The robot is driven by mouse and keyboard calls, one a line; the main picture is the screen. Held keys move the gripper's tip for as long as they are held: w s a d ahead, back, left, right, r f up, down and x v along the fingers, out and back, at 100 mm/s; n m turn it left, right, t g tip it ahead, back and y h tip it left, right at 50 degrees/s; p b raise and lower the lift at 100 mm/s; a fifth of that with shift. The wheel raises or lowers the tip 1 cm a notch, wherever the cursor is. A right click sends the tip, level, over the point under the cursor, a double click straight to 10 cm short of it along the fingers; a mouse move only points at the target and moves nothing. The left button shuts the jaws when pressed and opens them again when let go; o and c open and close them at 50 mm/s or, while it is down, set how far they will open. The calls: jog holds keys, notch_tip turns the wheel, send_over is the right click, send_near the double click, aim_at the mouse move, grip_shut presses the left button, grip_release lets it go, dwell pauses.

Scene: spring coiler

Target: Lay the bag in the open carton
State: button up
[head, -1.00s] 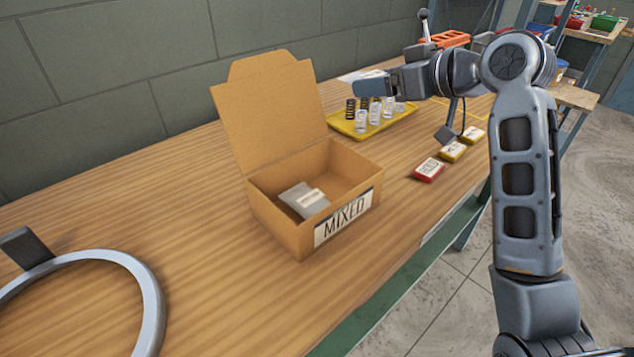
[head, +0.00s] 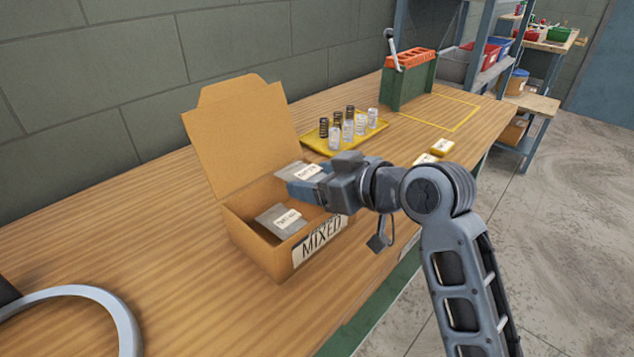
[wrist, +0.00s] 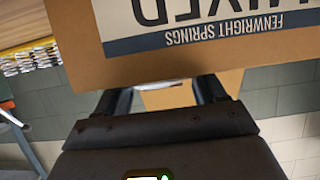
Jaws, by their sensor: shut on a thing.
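The open cardboard carton (head: 252,243) stands on the workbench with its lid raised at the back and a MIXED label on its front. One grey bag (head: 280,221) with a white label lies inside it at the left. My gripper (head: 296,188) is over the carton's right part, shut on a second grey bag (head: 291,171) with a white label. The gripper hides part of this bag and the carton's right side. In the wrist view the carton (wrist: 80,38) fills the top, upside down, and a pale sliver shows between my gripper's fingers (wrist: 165,92).
A yellow tray (head: 318,143) with several springs and clear cylinders stands behind the carton. A green and orange rack (head: 408,82) is farther back. Yellow boxes (head: 442,147) lie to the right. A grey ring (head: 110,303) lies front left. Bench is clear left of the carton.

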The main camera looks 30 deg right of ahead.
jog(key=shift+f, duration=0.3)
jog(key=shift+f+b, duration=0.3)
jog(key=shift+f, duration=0.25)
jog(key=shift+f, duration=0.1)
jog(key=o, duration=1.1)
jog(key=shift+o, duration=0.2)
